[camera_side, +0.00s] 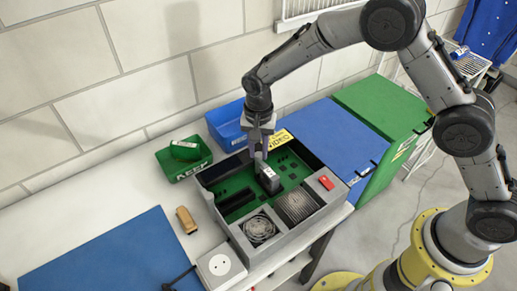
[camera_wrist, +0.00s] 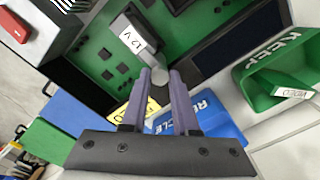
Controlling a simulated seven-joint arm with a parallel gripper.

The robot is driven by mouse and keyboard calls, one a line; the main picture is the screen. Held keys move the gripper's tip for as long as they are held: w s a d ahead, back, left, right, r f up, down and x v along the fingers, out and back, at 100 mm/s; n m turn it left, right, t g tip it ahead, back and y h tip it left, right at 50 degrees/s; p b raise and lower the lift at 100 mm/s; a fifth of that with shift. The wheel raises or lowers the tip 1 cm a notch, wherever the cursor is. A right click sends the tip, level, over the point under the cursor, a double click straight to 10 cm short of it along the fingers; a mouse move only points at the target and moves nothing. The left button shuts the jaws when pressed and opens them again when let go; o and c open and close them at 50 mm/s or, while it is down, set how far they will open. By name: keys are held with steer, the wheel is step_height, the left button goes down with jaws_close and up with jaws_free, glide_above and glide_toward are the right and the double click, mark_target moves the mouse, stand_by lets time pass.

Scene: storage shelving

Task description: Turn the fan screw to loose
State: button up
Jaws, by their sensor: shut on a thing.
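The fan (camera_side: 258,228) sits in the front left corner of the grey case (camera_side: 238,243), its guard facing up. I cannot make out its screw. My gripper (camera_side: 264,160) is over the middle of the green board, behind the fan and away from it. In the wrist view my gripper (camera_wrist: 165,78) is closed on a small grey round-ended piece (camera_wrist: 155,98) that I cannot identify, partly hidden by the fingers. A dark block (camera_side: 269,180) with a white label stands close by the fingertips; in the wrist view the block (camera_wrist: 132,38) reads "12 V". Contact with it is unclear.
A finned heat sink (camera_side: 298,206) and a red piece (camera_side: 326,183) are right of the fan. A green KEEP bin (camera_side: 178,173) holds a labelled piece. A blue bin (camera_side: 226,124) stands behind the case. A tan block (camera_side: 187,220) and white socket box (camera_side: 219,268) lie left.

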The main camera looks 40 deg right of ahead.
steer(key=shift+n, duration=0.3)
jaws_close()
steer(key=n, duration=0.3)
steer(key=shift+n, duration=0.3)
steer(key=n, duration=0.4)
steer(key=shift+r+n, duration=0.1)
steer(key=shift+n, duration=0.2)
steer(key=n, duration=0.4)
steer(key=shift+n, duration=2.5)
steer(key=o, duration=0.9)
jaws_free()
